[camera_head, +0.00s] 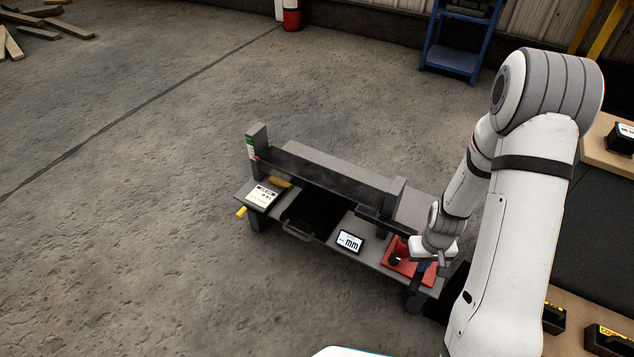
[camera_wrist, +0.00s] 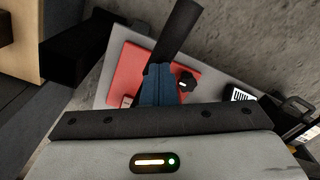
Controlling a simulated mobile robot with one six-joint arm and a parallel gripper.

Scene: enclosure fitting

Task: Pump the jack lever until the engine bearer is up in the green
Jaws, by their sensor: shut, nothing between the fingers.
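The red jack (camera_head: 396,268) sits at the right end of a grey bench; its red plate also shows in the wrist view (camera_wrist: 128,75). A dark bar, apparently the jack lever (camera_wrist: 178,32), slants up beyond my fingers. My gripper (camera_wrist: 160,84) has its blue fingers together over the jack, empty; whether they touch the bar I cannot tell. In the head view my gripper (camera_head: 424,267) is low over the jack. The engine bearer seems to be the long dark beam (camera_head: 325,172). A post (camera_head: 257,142) at its left end carries a green, white and red scale, too small to read exactly.
A display (camera_head: 349,241) marked "mm" and a white panel (camera_head: 262,195) sit on the bench (camera_head: 375,255). A yellow-tipped handle (camera_head: 241,212) sticks out at left. A wooden-edged table (camera_head: 605,145) stands to the right.

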